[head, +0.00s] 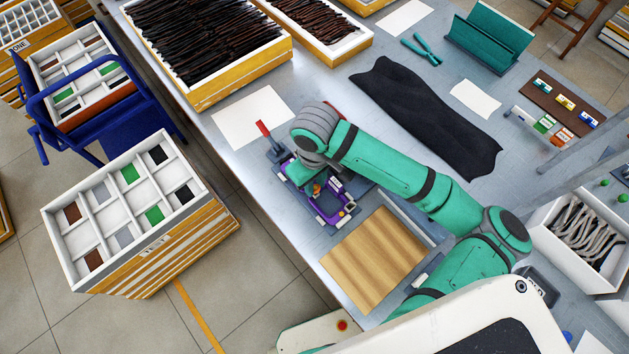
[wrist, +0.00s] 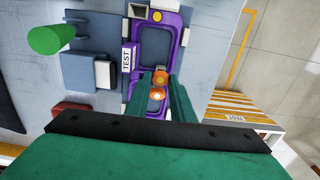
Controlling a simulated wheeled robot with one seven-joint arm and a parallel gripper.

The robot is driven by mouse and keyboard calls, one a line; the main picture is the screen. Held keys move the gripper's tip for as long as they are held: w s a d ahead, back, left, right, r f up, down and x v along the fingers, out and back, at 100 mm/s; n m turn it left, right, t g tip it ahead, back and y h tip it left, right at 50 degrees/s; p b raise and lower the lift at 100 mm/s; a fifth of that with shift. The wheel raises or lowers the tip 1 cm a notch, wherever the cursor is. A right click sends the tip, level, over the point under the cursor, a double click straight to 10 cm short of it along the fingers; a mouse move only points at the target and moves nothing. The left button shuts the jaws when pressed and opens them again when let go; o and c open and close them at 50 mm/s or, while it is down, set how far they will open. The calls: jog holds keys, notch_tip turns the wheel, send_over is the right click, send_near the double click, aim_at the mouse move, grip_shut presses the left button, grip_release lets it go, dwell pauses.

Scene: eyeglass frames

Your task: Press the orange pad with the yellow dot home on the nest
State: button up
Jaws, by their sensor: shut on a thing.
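A purple eyeglass frame (wrist: 178,45) lies flat in a grey fixture, with a white TEST label (wrist: 127,59) along one side. It also shows in the head view (head: 325,214). My gripper (wrist: 161,84) is over the frame's bridge, its teal fingers pointing at it. The fingers are shut on the orange pad (wrist: 160,76), which also shows as a small orange spot in the head view (head: 316,188). A paler bright patch shows on the orange between the fingers; I cannot tell whether it is the yellow dot. The nest is hidden, and I cannot tell whether the pad touches it.
A wooden board (head: 375,258) lies to the right of the fixture. A black cloth (head: 425,115) lies behind my arm. A TEST crate (head: 138,220) stands off the table's left edge.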

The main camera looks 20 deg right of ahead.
aim_at(315, 187)
jog(key=shift+f, duration=0.85)
dwell(0.3)
jog(key=o, duration=1.1)
jog(key=shift+r, duration=0.1)
jog(key=shift+r, duration=3.4)
